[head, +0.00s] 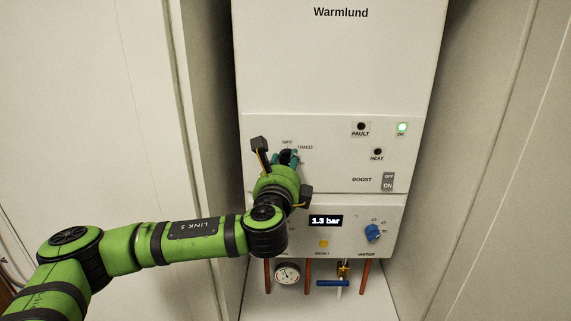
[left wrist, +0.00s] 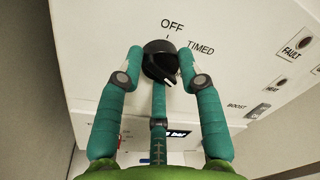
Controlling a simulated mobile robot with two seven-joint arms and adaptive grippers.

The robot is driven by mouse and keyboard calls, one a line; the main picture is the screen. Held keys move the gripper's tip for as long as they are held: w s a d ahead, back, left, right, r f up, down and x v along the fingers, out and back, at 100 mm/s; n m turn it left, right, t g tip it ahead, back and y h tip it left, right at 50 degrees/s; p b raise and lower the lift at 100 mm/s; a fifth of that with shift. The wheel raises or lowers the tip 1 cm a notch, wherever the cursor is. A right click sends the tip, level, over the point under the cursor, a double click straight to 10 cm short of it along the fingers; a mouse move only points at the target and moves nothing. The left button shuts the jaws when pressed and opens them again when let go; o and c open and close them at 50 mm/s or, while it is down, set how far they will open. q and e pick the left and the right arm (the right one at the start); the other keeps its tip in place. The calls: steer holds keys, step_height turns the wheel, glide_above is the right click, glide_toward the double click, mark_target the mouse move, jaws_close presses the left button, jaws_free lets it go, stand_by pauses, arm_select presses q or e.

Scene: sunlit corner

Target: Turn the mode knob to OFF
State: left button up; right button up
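The mode knob (left wrist: 160,58) is black and round, on the white front panel of the boiler (head: 340,60). The labels OFF and TIMED are printed above it and to its upper right. A pale mark shows low on the knob's right side; I cannot read its exact setting. My left gripper (left wrist: 160,72) has teal fingers, one on each side of the knob and one below. Narrow gaps seem to show beside the knob, so the fingers look open around it. In the head view, the hand (head: 288,158) hides most of the knob. My right gripper is in neither view.
On the panel are the FAULT lamp (head: 361,127), the lit green ON lamp (head: 402,127), the BOOST switch (head: 388,181), a 1.3 bar display (head: 325,221) and a blue knob (head: 373,232). Pipes and a gauge (head: 287,273) hang below. Walls stand close on both sides.

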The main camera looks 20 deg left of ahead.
arm_select(q)
steer(key=shift+f+n+b, duration=0.25)
steer(key=shift+n+b, duration=0.45)
steer(key=shift+b, duration=0.3)
steer(key=n+b, duration=0.4)
steer(key=shift+f+t+b, duration=0.15)
steer(key=shift+t+b, duration=0.15)
steer(key=shift+b, duration=0.1)
steer(key=n+b, duration=0.4)
steer(key=n, duration=0.2)
steer(key=shift+d+y, duration=0.1)
steer(key=shift+y, duration=0.3)
steer(key=n+y+b, duration=0.1)
steer(key=n+b, duration=0.2)
steer(key=n, duration=0.4)
steer(key=shift+d+b, duration=0.1)
steer(key=shift+b, duration=0.2)
steer(key=n, duration=0.2)
steer(key=n+y+b, duration=0.1)
steer(key=n, duration=0.1)
steer(key=shift+r, duration=0.25)
steer(key=shift+r+n+b, duration=0.1)
steer(key=shift+n+b, duration=0.25)
steer(key=shift+n, duration=1.35)
